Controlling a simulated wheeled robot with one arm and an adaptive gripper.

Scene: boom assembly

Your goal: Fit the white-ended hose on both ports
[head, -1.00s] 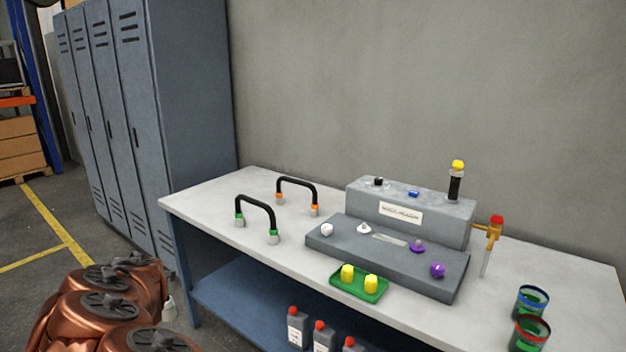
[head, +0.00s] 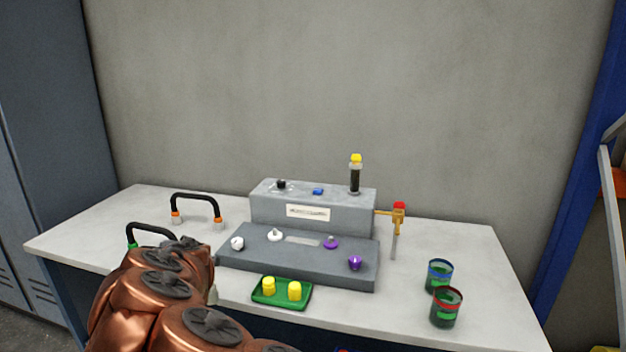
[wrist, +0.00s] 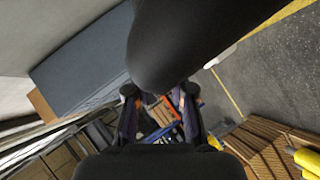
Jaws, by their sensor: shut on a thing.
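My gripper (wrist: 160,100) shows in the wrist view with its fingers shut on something. A large black rounded body (wrist: 185,40) lies across the top of that view, close to the camera. It looks like the black hose, but its ends are not clear. In the head view my copper arm covers the front left of the table and my gripper is out of sight. A grey stepped block (head: 370,274) stands on the table. Its lower step bears two white ports, a left one (head: 237,243) and a right one (head: 275,236), and two purple ports (head: 331,243) (head: 355,262).
An orange-ended hose (head: 195,197) stands at the back left; a green-ended hose (head: 150,228) is partly behind my arm. A green tray (head: 266,299) with yellow caps lies in front of the block. A brass valve (head: 397,216) and two cups (head: 440,275) (head: 446,307) stand right.

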